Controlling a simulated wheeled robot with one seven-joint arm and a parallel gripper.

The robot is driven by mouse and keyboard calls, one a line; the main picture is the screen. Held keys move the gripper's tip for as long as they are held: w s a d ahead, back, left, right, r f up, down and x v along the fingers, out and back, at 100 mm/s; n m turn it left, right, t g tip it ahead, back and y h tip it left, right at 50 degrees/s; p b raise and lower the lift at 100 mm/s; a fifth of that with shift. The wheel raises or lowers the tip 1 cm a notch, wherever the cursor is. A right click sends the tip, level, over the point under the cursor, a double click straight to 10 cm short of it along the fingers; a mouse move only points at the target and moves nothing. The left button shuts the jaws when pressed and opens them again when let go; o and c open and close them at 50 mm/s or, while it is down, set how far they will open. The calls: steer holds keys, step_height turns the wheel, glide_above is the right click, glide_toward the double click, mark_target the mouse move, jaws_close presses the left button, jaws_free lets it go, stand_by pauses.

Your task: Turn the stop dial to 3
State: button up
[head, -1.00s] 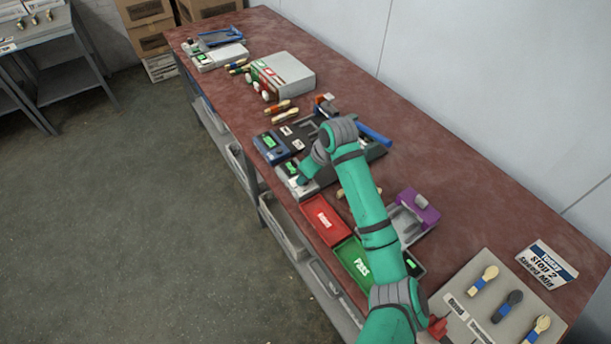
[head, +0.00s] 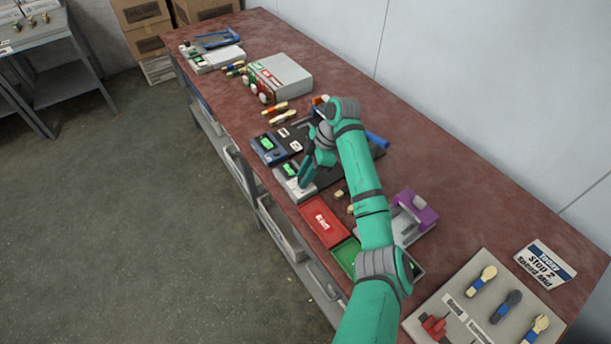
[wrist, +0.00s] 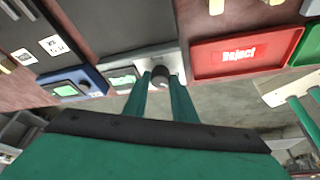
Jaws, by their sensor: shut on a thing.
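The stop dial appears to be the dark round knob (wrist: 160,76) on a light grey control panel (wrist: 176,56) in the wrist view. My gripper (wrist: 161,84) has its two teal fingers on either side of this knob, shut on it. The dial's markings and setting cannot be read. A small green display (wrist: 122,79) sits left of the knob. In the head view my gripper (head: 305,182) is at the front of the grey panel (head: 283,179), and the knob is hidden there. The panel's green display (head: 290,170) shows just behind.
A blue box with a green screen (head: 264,144) stands beside the panel. A red reject tray (head: 325,221) and a green tray (head: 346,257) lie nearer me. A purple-and-grey device (head: 416,213) is right of my arm.

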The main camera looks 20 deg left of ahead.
steer(key=shift+w+n, duration=0.1)
steer(key=shift+n, duration=0.6)
steer(key=shift+g, duration=0.3)
steer(key=o, duration=1)
steer(key=shift+r, duration=0.15)
steer(key=shift+v, duration=5.2)
